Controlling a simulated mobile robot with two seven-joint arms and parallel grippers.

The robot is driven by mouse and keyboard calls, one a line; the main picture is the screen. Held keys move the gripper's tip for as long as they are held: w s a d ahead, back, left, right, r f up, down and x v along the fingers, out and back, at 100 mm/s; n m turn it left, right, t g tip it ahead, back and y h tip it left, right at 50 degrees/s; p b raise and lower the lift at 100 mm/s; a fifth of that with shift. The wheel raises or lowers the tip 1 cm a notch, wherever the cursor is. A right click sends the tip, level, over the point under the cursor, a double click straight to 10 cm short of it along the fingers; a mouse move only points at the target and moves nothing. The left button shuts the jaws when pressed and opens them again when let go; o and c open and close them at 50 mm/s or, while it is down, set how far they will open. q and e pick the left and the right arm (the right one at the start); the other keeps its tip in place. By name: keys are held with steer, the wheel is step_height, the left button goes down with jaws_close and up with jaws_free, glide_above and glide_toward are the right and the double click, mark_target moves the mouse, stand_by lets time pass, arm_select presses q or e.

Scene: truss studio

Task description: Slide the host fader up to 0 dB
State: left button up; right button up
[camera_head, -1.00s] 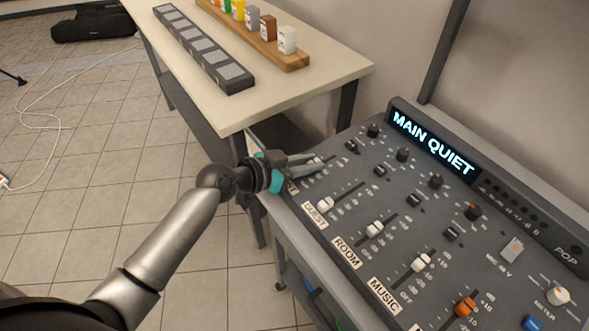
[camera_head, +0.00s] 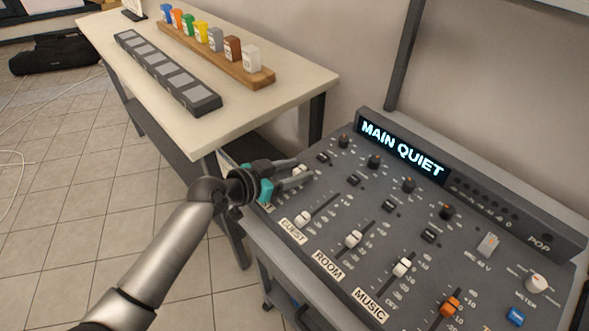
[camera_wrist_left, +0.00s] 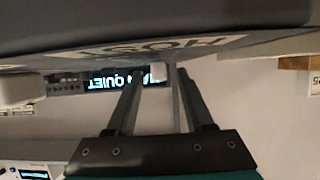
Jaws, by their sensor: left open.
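The host fader's white cap (camera_head: 299,170) shows at the mixing console's left end, partly hidden by my left gripper (camera_head: 306,169). The gripper is open, with its fingers reaching over the console on either side of the cap. In the left wrist view the picture is upside down; a small white cap (camera_wrist_left: 158,72) shows between the finger ends of the left gripper (camera_wrist_left: 155,78). The HOST label (camera_wrist_left: 150,47) is on the console's edge there. Contact between fingers and cap cannot be told. My right gripper is out of view.
The console display (camera_head: 403,148) reads MAIN QUIET. The guest fader (camera_head: 303,219), room fader (camera_head: 353,239) and music fader (camera_head: 401,267) stand to the right. A table (camera_head: 130,100) behind holds a grey pad strip (camera_head: 165,72) and a wooden rack (camera_head: 205,52) of colored blocks.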

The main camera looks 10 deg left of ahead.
arm_select(q)
steer(key=p+v, duration=0.1)
steer(key=v, duration=1.4)
steer(key=shift+r, duration=0.15)
